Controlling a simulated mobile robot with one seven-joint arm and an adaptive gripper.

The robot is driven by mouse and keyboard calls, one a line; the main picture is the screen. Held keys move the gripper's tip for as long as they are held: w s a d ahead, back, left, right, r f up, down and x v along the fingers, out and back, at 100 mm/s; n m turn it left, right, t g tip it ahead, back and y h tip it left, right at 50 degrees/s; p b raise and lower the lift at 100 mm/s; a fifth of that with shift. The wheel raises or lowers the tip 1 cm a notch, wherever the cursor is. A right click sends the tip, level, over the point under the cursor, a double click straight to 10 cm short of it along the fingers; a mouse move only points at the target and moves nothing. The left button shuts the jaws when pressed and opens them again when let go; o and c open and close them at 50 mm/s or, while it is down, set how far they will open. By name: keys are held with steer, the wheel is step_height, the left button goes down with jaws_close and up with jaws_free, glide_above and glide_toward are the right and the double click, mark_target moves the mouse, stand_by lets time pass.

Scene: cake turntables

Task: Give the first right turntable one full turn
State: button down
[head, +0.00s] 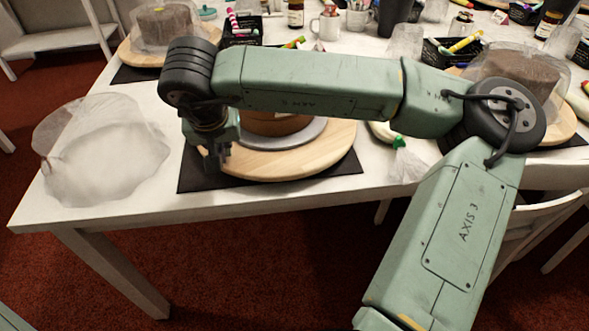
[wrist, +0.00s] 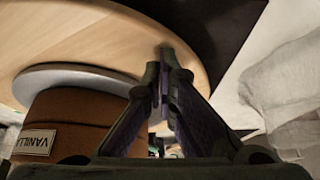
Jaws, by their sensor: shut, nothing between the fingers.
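A round wooden turntable (head: 322,155) stands on a black mat (head: 197,178) near the table's front edge. It carries a grey disc (head: 308,133) with a brown cake (head: 285,123), partly hidden behind my arm. My gripper (head: 217,168) points down at the left part of the turntable. In the wrist view its fingertips (wrist: 164,72) are together and empty, close to the wooden rim. I cannot tell whether they touch it.
A crumpled clear bag (head: 105,160) lies on the table to the left. A piping bag (head: 404,162) is right of the turntable. Bagged cakes stand on other turntables at back left (head: 128,55) and right (head: 563,125). Jars and tools crowd the back.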

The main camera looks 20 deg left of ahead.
mark_target(316, 156)
steer(key=shift+f, duration=0.35)
steer(key=shift+r, duration=0.15)
steer(key=shift+w+d+b, duration=0.1)
steer(key=shift+d+b, duration=0.5)
steer(key=shift+d, duration=2.6)
steer(key=shift+w+d+b, duration=0.2)
steer(key=shift+w+d, duration=0.25)
steer(key=shift+d, duration=0.55)
steer(key=shift+w+d+b, duration=0.2)
steer(key=shift+w+d, duration=0.2)
steer(key=shift+d, duration=0.55)
steer(key=shift+w+d+b, duration=0.2)
steer(key=shift+w+d, duration=0.25)
steer(key=shift+d, duration=0.55)
steer(key=w+d, duration=0.2)
steer(key=w+d+b, duration=0.1)
steer(key=w+d, duration=0.1)
steer(key=shift+w+d, duration=0.2)
steer(key=shift+d, duration=0.1)
